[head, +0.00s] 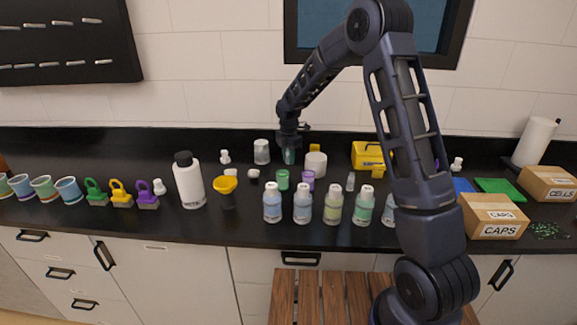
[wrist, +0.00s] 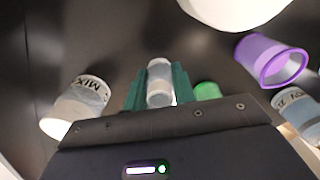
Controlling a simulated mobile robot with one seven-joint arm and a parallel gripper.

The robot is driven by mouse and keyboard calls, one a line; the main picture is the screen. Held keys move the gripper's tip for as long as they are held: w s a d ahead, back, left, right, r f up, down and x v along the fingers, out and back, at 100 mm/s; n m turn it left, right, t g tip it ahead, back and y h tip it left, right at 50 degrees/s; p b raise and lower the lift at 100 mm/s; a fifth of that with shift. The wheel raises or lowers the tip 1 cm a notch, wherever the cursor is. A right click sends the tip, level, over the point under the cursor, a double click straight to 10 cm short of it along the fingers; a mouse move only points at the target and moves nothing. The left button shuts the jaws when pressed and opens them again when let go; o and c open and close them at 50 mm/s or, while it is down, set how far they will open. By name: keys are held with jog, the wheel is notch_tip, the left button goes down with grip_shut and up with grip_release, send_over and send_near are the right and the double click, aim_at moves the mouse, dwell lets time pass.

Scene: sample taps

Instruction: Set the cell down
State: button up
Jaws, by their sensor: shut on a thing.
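My gripper (head: 289,155) is over the back middle of the black counter (head: 130,225). In the wrist view its green fingers (wrist: 159,88) are shut on a small clear, pale-capped cell (wrist: 160,80), which sits between them. In the head view the cell is hidden by the fingers or too small to make out. I cannot tell whether it touches the counter.
Several labelled bottles (head: 303,206) line the front. A box marked CELLS (head: 550,183) is far right.

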jog(key=shift+f, duration=2)
jog(key=shift+f, duration=0.1)
jog(key=o, duration=1)
notch_tip(320, 180, up, 12)
jog(key=shift+r, duration=0.1)
